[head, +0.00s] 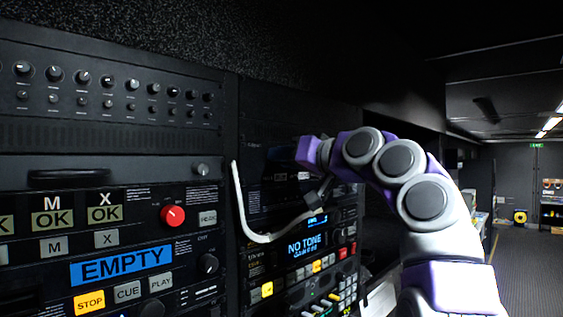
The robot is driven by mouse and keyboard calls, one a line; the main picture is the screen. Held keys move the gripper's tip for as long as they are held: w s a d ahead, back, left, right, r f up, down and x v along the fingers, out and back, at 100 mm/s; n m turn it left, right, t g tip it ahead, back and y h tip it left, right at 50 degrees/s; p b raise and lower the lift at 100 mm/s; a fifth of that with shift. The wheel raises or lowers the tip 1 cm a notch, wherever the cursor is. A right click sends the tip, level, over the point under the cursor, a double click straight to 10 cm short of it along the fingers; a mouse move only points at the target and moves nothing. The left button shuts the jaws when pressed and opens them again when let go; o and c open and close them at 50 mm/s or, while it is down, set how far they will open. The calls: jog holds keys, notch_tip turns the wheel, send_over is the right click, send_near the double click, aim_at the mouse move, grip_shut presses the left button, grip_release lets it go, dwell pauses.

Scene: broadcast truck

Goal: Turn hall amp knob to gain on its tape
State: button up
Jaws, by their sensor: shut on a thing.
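My gripper (318,194) is at the face of the right-hand rack, above the display reading NO TONE. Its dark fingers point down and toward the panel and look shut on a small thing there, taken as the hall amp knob. The knob itself is hidden by the fingers and wrist, so its pointer and angle cannot be seen. Its tape and the gain mark cannot be read. My purple and white arm comes in from the lower right.
A white cable (241,206) loops from the rack to just below my gripper. The left rack holds rows of small knobs (106,80), a red knob (173,215) and an EMPTY display (121,265). The NO TONE display (305,246) sits below. An open aisle (525,260) lies right.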

jog(key=shift+d+r+m+p, duration=0.1)
jog(key=shift+m+p, duration=0.6)
jog(key=shift+m, duration=0.5)
jog(key=shift+d+r+m+p, duration=0.1)
jog(key=shift+m+p, duration=0.6)
jog(key=shift+m, duration=0.5)
jog(key=shift+f, duration=0.1)
